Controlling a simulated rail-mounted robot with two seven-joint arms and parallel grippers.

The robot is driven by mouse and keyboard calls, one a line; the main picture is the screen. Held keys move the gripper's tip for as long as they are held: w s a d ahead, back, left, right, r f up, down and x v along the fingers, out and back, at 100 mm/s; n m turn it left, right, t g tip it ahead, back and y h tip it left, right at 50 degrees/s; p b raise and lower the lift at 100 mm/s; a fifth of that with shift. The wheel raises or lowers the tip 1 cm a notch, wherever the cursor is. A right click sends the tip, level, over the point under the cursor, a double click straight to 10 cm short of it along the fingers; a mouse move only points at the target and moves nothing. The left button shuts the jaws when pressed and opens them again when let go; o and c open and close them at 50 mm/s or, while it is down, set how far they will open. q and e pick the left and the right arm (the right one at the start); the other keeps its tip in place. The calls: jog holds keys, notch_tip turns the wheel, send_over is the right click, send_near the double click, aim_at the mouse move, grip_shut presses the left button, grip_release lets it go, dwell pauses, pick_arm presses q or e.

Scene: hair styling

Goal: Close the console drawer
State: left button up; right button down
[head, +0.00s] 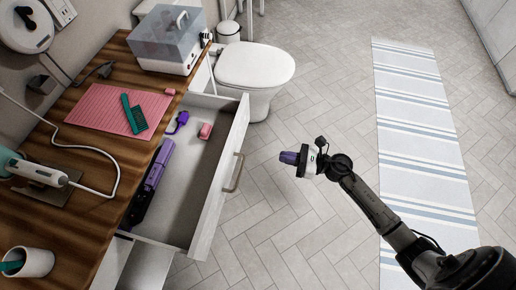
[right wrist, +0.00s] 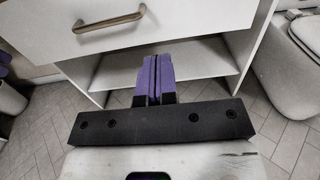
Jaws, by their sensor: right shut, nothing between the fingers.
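The console drawer (head: 218,180) is pulled out from the wooden-topped console, with its white front facing right. Inside it lie a long purple and black tool (head: 150,185), a small purple item (head: 178,122) and a pink item (head: 205,131). My right gripper (head: 290,158) is shut and empty, to the right of the drawer front and apart from it. In the right wrist view its purple fingers (right wrist: 156,78) are together, below the drawer front (right wrist: 75,30) and its metal handle (right wrist: 108,22). The handle also shows in the head view (head: 234,172). My left gripper is not in view.
On the wooden top (head: 95,160) are a pink mat (head: 110,108) with a green comb (head: 133,113), a clear-lidded box (head: 168,40), a teal hair dryer (head: 35,172) and a white cup (head: 28,262). A toilet (head: 255,70) stands beyond the drawer. Tiled floor beside the drawer is clear.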

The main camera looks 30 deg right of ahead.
aim_at(237, 147)
jog(key=p+x, duration=0.3)
jog(key=x, duration=0.9)
jog(key=shift+a, duration=0.1)
jog(key=shift+x, duration=0.85)
